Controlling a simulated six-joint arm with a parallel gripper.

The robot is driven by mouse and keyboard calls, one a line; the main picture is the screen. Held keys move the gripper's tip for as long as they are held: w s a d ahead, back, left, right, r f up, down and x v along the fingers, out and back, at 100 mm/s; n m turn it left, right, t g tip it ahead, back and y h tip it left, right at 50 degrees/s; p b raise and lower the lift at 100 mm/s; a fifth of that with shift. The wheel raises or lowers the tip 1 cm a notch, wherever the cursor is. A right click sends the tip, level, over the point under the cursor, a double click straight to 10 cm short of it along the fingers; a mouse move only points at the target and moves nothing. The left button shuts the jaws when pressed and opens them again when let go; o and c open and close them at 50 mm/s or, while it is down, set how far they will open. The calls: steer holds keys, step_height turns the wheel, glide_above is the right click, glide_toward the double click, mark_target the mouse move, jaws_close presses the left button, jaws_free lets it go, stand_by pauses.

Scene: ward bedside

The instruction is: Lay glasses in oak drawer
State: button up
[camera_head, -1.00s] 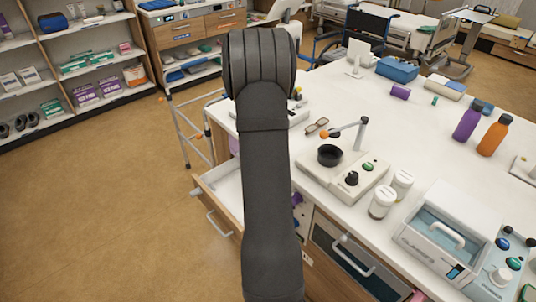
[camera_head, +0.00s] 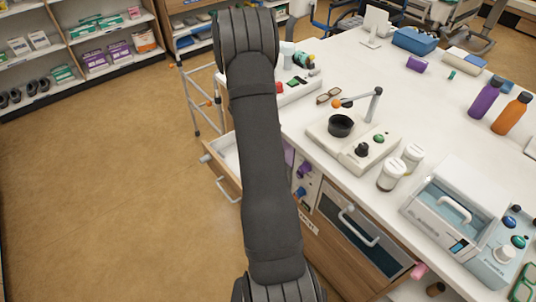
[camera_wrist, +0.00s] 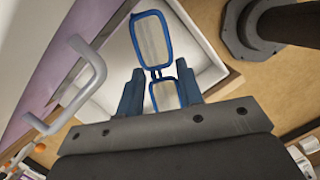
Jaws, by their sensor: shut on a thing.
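Blue-framed glasses (camera_wrist: 152,38) are between my gripper's blue fingers (camera_wrist: 158,72) in the wrist view, one lens beyond the fingertips and one between them. My gripper is shut on them. Behind them in that view lies the open drawer (camera_wrist: 208,62), with a white inside and a grey bar handle (camera_wrist: 85,80) at left. Whether the glasses are above or inside it is hard to tell. In the head view, the open drawer (camera_head: 228,152) with a wooden front shows left of my arm. My arm hides the gripper and the held glasses there.
Brown glasses (camera_head: 328,96) lie on the white counter (camera_head: 345,75). A device with a black cup (camera_head: 340,126), two jars (camera_head: 393,172) and bottles (camera_head: 485,98) stand there too. A walking frame (camera_head: 190,95) stands behind the drawer. The floor at left is clear.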

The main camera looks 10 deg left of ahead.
steer(key=n, duration=0.1)
steer(key=a+n, duration=0.1)
steer(key=shift+w+a+n+t, duration=0.1)
steer(key=shift+w+n+t, duration=0.25)
steer(key=shift+n+t, duration=0.05)
steer(key=shift+w+a+r+n+t, duration=0.1)
steer(key=shift+a+n+t, duration=0.1)
steer(key=shift+n, duration=0.5)
steer(key=shift+w+a+n+t, duration=0.1)
steer(key=shift+a+n, duration=0.1)
steer(key=shift+n, duration=0.5)
steer(key=shift+f, duration=6.85)
steer(key=shift+f, duration=0.5)
steer(key=o, duration=1)
steer(key=shift+o, duration=0.6)
steer(key=o, duration=0.3)
steer(key=shift+r, duration=0.1)
